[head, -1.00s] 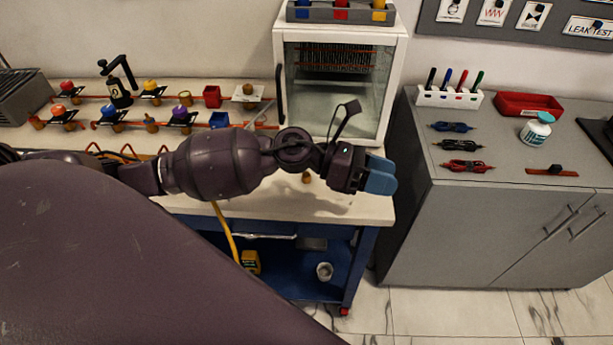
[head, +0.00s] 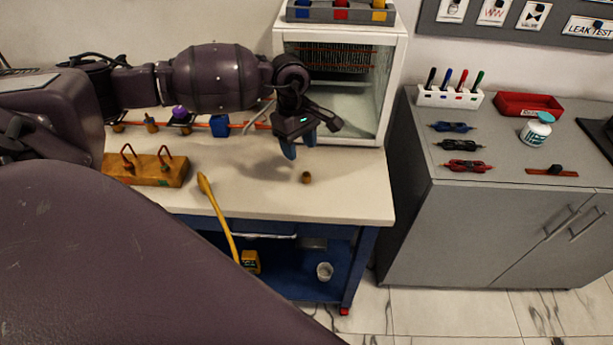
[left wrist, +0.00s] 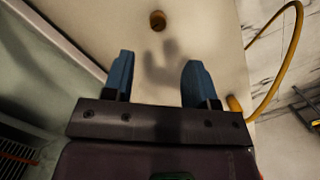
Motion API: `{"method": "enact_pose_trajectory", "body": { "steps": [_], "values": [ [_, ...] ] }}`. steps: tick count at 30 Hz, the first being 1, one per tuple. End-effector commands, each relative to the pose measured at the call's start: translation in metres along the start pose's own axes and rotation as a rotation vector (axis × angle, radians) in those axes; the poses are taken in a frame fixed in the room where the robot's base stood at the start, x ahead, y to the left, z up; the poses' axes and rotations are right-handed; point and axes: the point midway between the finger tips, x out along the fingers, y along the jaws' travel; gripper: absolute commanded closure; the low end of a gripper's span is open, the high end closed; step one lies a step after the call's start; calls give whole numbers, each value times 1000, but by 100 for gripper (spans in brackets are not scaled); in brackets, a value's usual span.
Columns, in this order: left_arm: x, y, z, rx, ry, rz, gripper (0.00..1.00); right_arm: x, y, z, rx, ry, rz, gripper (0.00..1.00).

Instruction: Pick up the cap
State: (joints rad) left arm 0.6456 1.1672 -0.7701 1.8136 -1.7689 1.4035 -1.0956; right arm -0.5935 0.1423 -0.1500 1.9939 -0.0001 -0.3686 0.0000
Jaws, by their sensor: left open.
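The cap, a small brown and brass-coloured round piece (head: 306,177), sits alone on the white bench top (head: 350,195) in the head view. It also shows in the left wrist view (left wrist: 157,20), at the top, ahead of the fingers. My left gripper (head: 298,146) hangs over the bench, just above and left of the cap in the head view. Its two blue fingers (left wrist: 158,75) are apart with nothing between them. The gripper's shadow falls on the bench between the fingers and the cap. My right gripper is not in view.
A glass-fronted white cabinet (head: 398,75) stands close behind the left gripper. A yellow probe with a cable (head: 208,190) and a wooden block with hooks (head: 150,174) lie left on the bench. Bare bench top surrounds the cap. A grey cupboard (head: 480,215) stands to the right.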

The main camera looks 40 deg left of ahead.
Motion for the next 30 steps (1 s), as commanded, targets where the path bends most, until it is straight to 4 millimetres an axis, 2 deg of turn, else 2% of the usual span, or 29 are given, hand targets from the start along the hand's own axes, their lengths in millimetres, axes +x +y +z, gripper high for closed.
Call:
{"method": "enact_pose_trajectory", "body": {
  "steps": [3, 11, 21, 29, 30],
  "values": [
    [19, 0, 1, -1, -3, -1, 48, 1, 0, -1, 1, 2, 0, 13],
    [35, 1, 2, 0, -3, 0, 48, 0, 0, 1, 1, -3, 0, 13],
    [77, 4, 7, -3, -4, -1, 48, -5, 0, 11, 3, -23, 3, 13],
    [81, 4, 7, -2, -3, 1, 48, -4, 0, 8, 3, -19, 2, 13],
    [81, 4, 7, -2, -3, 1, 51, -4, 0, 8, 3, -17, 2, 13]
  ]
}}
